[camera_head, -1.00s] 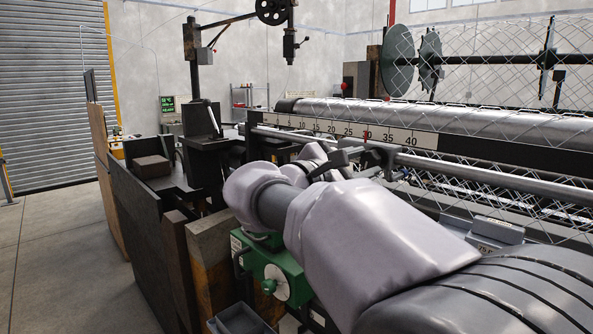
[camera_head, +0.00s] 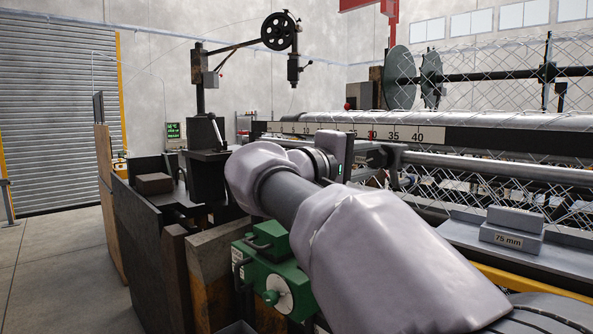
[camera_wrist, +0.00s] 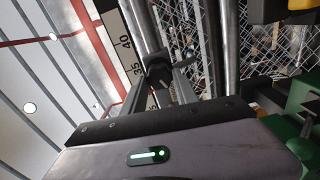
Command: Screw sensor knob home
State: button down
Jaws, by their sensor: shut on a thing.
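The sensor knob (camera_wrist: 158,72) is a small dark piece between my fingertips in the wrist view, in front of the rails and the ruler. My gripper (camera_wrist: 160,78) is shut on it, with one finger on each side. In the head view my wrist reaches to the rail below the ruler, and a grey bracket (camera_head: 394,163) stands on the rail just beyond it. My forearm and wrist hide most of the gripper there, and the knob cannot be made out. How deep the knob sits in its thread cannot be told.
The numbered ruler (camera_head: 350,133) and a long roller run behind my wrist, with wire mesh (camera_head: 480,90) above. A green gearbox (camera_head: 268,270) stands below my forearm. A block labelled 75 mm (camera_head: 508,238) lies on the right ledge.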

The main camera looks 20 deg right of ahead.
jog(key=m+b, duration=0.2)
jog(key=m, duration=0.1)
jog(key=shift+f+m, duration=0.1)
jog(key=shift+m, duration=0.3)
jog(key=m, duration=0.3)
jog(key=shift+b, duration=0.4)
jog(key=m, duration=0.5)
jog(key=shift+r, duration=0.2)
jog(key=shift+s+m, duration=0.1)
jog(key=shift+m, duration=2.2)
jog(key=c, duration=0.9)
grip_release()
jog(key=shift+c, duration=0.2)
